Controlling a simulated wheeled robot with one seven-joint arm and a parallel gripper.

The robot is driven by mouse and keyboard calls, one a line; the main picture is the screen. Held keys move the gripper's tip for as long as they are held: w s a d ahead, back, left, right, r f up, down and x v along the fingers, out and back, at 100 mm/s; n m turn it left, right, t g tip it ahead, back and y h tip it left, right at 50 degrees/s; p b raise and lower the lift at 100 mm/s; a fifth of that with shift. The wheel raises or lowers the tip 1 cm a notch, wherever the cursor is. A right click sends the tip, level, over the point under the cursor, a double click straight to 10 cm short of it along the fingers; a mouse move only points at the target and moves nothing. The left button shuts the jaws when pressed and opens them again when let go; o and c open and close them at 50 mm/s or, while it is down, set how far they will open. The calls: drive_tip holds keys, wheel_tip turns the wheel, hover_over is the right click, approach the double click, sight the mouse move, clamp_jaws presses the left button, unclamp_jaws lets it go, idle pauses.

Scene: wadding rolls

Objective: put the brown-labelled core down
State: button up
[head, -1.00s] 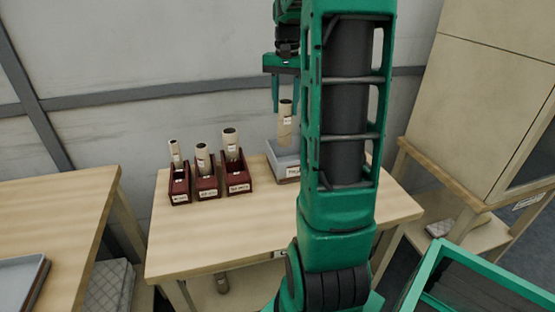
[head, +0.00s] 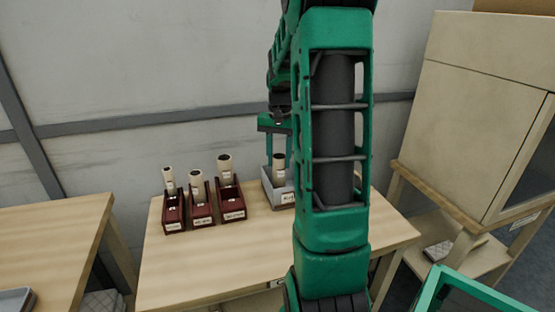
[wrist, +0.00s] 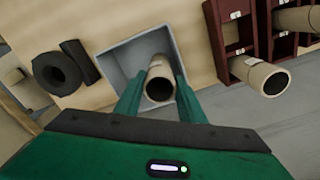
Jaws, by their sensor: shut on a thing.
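My gripper (head: 277,147) is shut on a pale cardboard core (head: 279,162) with a dark open end facing up. In the wrist view the core (wrist: 161,68) stands between the two green fingers (wrist: 158,100). A small label shows on its side, but its colour is too small to tell. The core's lower part is inside a grey open-topped bin (head: 287,201) with a white label on its front. I cannot tell whether the core touches the bin floor. My arm hides the bin's right side in the head view.
Three dark red holders, left (head: 174,214), middle (head: 201,212) and right (head: 231,205), each with a pale core, stand left of the bin on the wooden table (head: 215,260). Dark rolls (wrist: 55,73) lie beside the bin. The table front is clear. A cabinet (head: 480,110) stands right.

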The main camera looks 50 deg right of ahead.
drive_tip(key=shift+f, duration=0.25)
drive_tip(key=o, duration=0.8)
wheel_tip(320, 180, up, 12)
drive_tip(key=s+a+f+n, duration=0.2)
drive_tip(key=s+a+f, duration=0.1)
drive_tip(key=s+a, duration=0.3)
drive_tip(key=s+a+f+n, duration=0.2)
drive_tip(key=s+a+f, duration=0.1)
drive_tip(key=s+a, duration=0.4)
drive_tip(key=s+a+f+n, duration=0.1)
drive_tip(key=s+a+f, duration=0.2)
drive_tip(key=s+a, duration=0.4)
drive_tip(key=shift+s+f+n, duration=0.4)
drive_tip(key=shift+s, duration=0.2)
